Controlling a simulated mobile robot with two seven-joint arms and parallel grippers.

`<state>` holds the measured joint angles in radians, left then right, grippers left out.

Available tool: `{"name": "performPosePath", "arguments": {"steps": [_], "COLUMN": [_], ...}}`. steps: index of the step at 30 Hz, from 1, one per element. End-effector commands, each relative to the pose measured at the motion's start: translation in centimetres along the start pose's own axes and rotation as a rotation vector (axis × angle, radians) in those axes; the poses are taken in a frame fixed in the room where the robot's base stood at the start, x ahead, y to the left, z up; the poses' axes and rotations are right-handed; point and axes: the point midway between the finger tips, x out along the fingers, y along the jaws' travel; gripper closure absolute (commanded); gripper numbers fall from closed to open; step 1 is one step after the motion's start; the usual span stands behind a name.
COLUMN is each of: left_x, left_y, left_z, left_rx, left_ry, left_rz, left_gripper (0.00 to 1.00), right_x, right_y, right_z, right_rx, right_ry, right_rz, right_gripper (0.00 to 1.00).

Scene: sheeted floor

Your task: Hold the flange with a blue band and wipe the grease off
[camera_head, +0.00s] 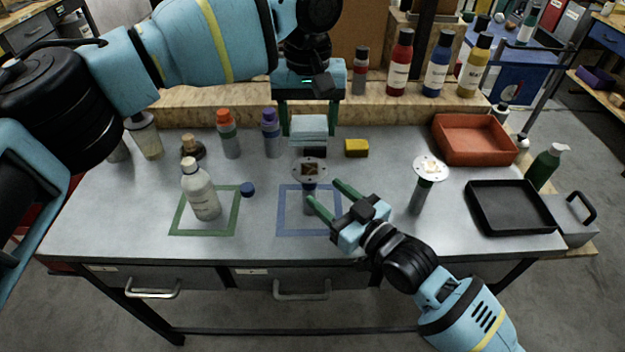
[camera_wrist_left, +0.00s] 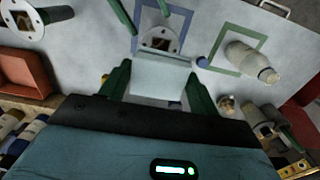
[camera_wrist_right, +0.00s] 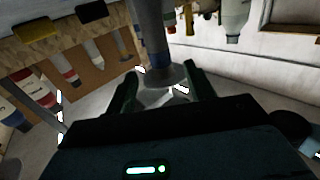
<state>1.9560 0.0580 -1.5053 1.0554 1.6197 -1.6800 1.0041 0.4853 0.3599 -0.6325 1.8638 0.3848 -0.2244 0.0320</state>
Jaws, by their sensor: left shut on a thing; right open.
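A grey flange (camera_head: 310,197) stands upright in the blue square outline, a brown patch on its round plate. My left gripper (camera_head: 309,124) is shut on a folded pale blue cloth (camera_head: 308,130), just behind the flange; the cloth also shows in the left wrist view (camera_wrist_left: 160,78). A second flange (camera_head: 418,196) stands farther right, its plate marked with a light brown patch.
A white bottle (camera_head: 204,195) stands in the green outline, with a blue cap (camera_head: 247,189) beside it. A yellow block (camera_head: 356,148) lies behind. A red tray (camera_head: 470,138) and black tray (camera_head: 512,208) are at right. Several bottles line the back.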

Motion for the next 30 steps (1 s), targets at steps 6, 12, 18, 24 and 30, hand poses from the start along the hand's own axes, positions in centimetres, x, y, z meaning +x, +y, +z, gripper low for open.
{"name": "performPosePath", "arguments": {"steps": [6, 12, 18, 24, 30], "left_x": [0.0, 0.0, 0.0, 0.0, 0.0], "left_y": [0.0, 0.0, 0.0, 0.0, 0.0], "left_z": [0.0, 0.0, 0.0, 0.0, 0.0], "left_rx": [0.000, 0.000, 0.000, 0.000, 0.000], "left_ry": [0.000, 0.000, 0.000, 0.000, 0.000], "left_rz": [0.000, 0.000, 0.000, 0.000, 0.000], "left_gripper": [0.57, 0.57, 0.57, 0.57, 0.57], "right_x": [3.7, 5.8, 6.7, 6.7, 6.7], "right_y": [-0.1, 0.0, -0.1, 0.0, 0.0], "right_z": [-0.1, 0.0, 0.0, 0.0, 0.0], "right_rx": [0.000, 0.000, 0.000, -0.001, -0.001], "right_ry": [0.002, 0.001, 0.000, 0.000, 0.000], "right_rz": [-0.001, -0.001, -0.001, -0.001, -0.001], "right_gripper": [0.46, 0.46, 0.46, 0.46, 0.66]}}
